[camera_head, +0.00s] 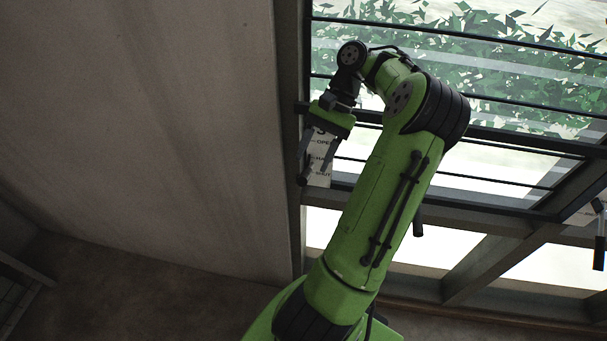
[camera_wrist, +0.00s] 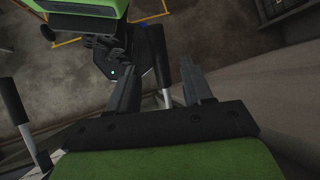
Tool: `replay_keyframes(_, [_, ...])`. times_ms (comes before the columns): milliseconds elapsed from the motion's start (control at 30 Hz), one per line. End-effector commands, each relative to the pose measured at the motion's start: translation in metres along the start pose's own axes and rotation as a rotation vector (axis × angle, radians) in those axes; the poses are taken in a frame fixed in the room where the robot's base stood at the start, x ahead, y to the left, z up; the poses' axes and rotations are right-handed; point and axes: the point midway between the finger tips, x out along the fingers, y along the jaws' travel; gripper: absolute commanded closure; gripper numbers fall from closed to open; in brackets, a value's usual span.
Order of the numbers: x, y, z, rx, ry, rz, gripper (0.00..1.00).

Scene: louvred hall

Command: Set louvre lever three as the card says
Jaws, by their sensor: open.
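My gripper (camera_head: 313,162) is open at a pale label plate (camera_head: 321,177) on the window frame's left post. The plate reads OPEN, a partly hidden middle word, and SHUT from top to bottom; its top character is partly covered. In the wrist view, a lever with a black grip (camera_wrist: 159,58) and silver rod stands between the spread fingers of my gripper (camera_wrist: 158,75). I cannot tell whether either finger touches it. A second black-gripped lever (camera_wrist: 13,101) is at the left of that view, outside the fingers. No instruction card is readable.
Louvre slats and greenery (camera_head: 480,85) fill the upper right. Another black lever handle (camera_head: 599,252) hangs at the far right edge by a pale plate. A plain wall (camera_head: 150,130) is close left of the gripper. Dark floor shows below.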

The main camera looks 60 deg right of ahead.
Motion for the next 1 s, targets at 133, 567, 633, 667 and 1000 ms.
replay_keyframes(133, [0.021,-0.001,0.002,0.002,-0.004,0.004,0.5])
replay_keyframes(567, [0.05,0.001,-0.001,0.0,-0.001,-0.002,0.5])
replay_keyframes(633, [0.054,0.001,-0.001,0.001,-0.001,-0.003,0.5])
replay_keyframes(667, [0.054,0.001,-0.001,0.002,-0.001,-0.003,0.5])
replay_keyframes(1000, [0.053,0.0,0.0,0.002,-0.001,-0.003,0.74])
